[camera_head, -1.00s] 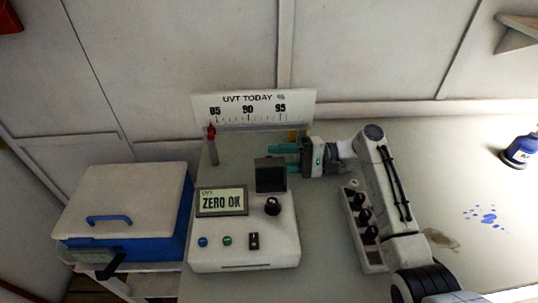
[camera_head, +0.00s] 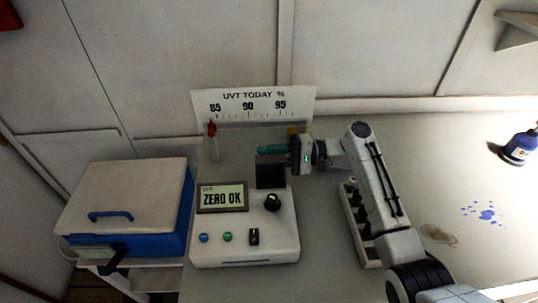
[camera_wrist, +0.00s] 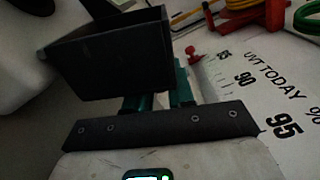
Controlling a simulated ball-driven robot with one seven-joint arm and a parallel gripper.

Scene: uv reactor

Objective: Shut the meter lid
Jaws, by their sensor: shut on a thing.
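The meter (camera_head: 225,235) is a pale box on the bench with a "ZERO OK" display (camera_head: 222,197), a black knob and small buttons. Its dark meter lid (camera_head: 270,174) stands raised at the back right of the box. My gripper (camera_head: 264,150), with teal fingers, comes from the right and is shut on the lid at its upper edge. In the wrist view the lid (camera_wrist: 115,60) is a large dark panel that hides the fingertips. The part of the meter under the lid is hidden there.
A "UVT TODAY %" scale board (camera_head: 250,103) stands behind the meter, with a red-topped post (camera_head: 213,130) at its left. A blue cooler with a white top (camera_head: 125,195) is at left. A strip with black knobs (camera_head: 362,225) lies right of the meter.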

